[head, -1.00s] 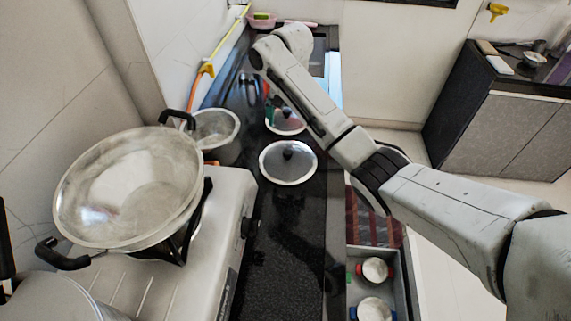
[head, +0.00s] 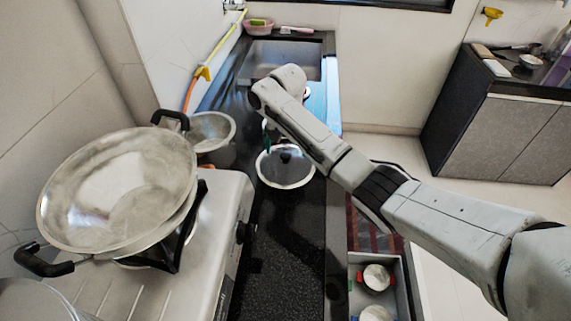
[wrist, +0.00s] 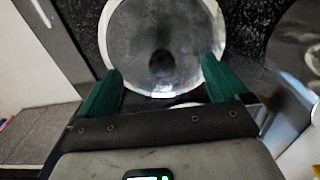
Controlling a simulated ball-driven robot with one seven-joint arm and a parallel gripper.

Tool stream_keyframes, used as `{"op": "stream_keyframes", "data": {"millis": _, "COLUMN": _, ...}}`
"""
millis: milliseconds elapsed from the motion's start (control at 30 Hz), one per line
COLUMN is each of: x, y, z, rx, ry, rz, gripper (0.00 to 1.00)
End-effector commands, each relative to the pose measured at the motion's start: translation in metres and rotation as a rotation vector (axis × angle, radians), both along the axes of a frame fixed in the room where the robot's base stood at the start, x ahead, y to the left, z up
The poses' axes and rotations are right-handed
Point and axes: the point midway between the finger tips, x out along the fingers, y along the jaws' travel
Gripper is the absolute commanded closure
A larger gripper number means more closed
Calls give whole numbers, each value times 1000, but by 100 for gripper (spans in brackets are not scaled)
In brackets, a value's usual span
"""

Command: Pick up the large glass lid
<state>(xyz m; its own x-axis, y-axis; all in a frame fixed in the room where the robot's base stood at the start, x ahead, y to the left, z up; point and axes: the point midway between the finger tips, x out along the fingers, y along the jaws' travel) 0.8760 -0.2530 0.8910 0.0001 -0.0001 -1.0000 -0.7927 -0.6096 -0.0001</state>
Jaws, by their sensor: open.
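A large round glass lid (head: 284,172) with a steel rim and a dark knob lies on the black counter in the head view. In the wrist view a lid, seemingly the same one (wrist: 150,25), fills the top middle, its dark knob between the finger tips. My gripper (wrist: 162,66) is open and empty, with a green finger on each side. In the head view my arm hides most of the gripper; a bit of green shows by the lid's far edge. Contact with the lid cannot be told.
A wide steel pan (head: 120,190) stands on the stove (head: 210,240) at left, with a smaller pot (head: 212,132) behind. A second lid, farther back, is mostly hidden by my arm. An open drawer (head: 353,285) with bowls is at lower right. The front counter (head: 275,265) is clear.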

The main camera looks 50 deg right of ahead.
Motion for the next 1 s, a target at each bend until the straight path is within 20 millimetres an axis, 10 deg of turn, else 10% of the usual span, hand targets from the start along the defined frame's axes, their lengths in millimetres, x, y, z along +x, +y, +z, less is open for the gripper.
{"op": "stream_keyframes", "data": {"millis": 567, "x": 3, "y": 0, "z": -41, "rx": 0, "ry": 0, "rz": -1, "gripper": 0}}
{"op": "stream_keyframes", "data": {"millis": 1000, "x": 2, "y": 1, "z": -42, "rx": 1, "ry": 2, "rz": -1, "gripper": 42}}
